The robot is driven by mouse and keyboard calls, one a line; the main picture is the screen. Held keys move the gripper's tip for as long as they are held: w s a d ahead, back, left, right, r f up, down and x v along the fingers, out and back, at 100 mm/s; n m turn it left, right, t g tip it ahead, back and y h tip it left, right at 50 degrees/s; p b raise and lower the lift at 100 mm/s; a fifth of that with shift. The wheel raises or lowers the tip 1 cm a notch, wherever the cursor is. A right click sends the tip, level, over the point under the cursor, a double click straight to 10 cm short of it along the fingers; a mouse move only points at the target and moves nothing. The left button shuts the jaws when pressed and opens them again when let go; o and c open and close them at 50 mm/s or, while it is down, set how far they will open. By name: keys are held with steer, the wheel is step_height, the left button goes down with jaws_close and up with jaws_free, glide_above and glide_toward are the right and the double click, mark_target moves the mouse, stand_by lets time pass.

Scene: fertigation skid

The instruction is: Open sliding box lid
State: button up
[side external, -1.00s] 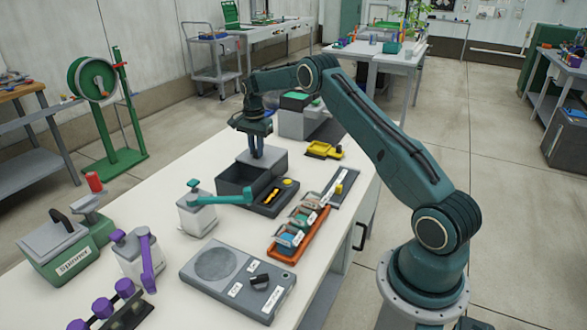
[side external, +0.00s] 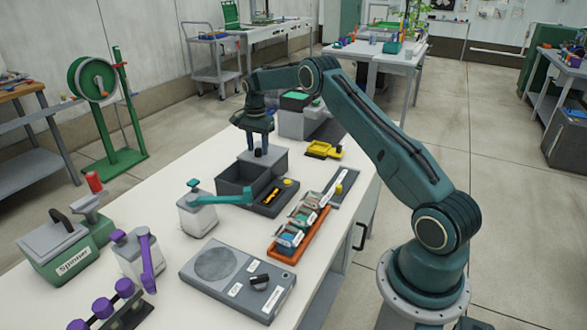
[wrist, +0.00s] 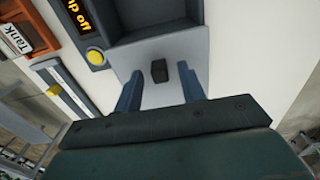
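The dark grey box (side external: 237,188) stands on the white bench, with part of its dark inside showing open in the side view. Its light grey sliding lid (side external: 270,162) lies over the far part, and a small dark knob (side external: 258,152) stands up from it. In the wrist view the lid (wrist: 172,52) and knob (wrist: 158,71) show below the open cavity (wrist: 155,18). My gripper (side external: 257,143) is above the lid, open and empty. Its two blue fingers (wrist: 160,72) appear on either side of the knob, with gaps between.
A dark panel with a yellow display (side external: 271,195) and a yellow button (wrist: 95,56) adjoins the box. A teal-handled white container (side external: 197,215) stands at its left. An orange tray (side external: 298,238) and a yellow tray (side external: 322,150) are to the right.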

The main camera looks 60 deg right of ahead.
mark_target(258, 148)
step_height(258, 148, up, 14)
steer(key=shift+f, duration=0.2)
stand_by(0.4)
steer(key=s+a+r+n+t, duration=0.1)
steer(key=s+a+r+n, duration=0.4)
steer(key=s+a+r, duration=0.4)
steer(key=s+a+r+n+t, duration=0.2)
steer(key=s+a+r+n, duration=0.25)
steer(key=a+r, duration=0.45)
steer(key=s+a+f+n+t, duration=0.1)
steer(key=s+a+f+n, duration=0.1)
steer(key=s, duration=0.6)
steer(key=s+a+f+n, duration=0.3)
steer(key=s+a+f, duration=0.1)
steer(key=s, duration=0.4)
steer(key=s+a+f+n+t, duration=0.1)
steer(key=s+a+f+n, duration=0.2)
steer(key=s+a, duration=0.2)
steer(key=s, duration=0.3)
steer(key=shift+s+a+t, duration=0.2)
steer(key=shift+s+t, duration=0.1)
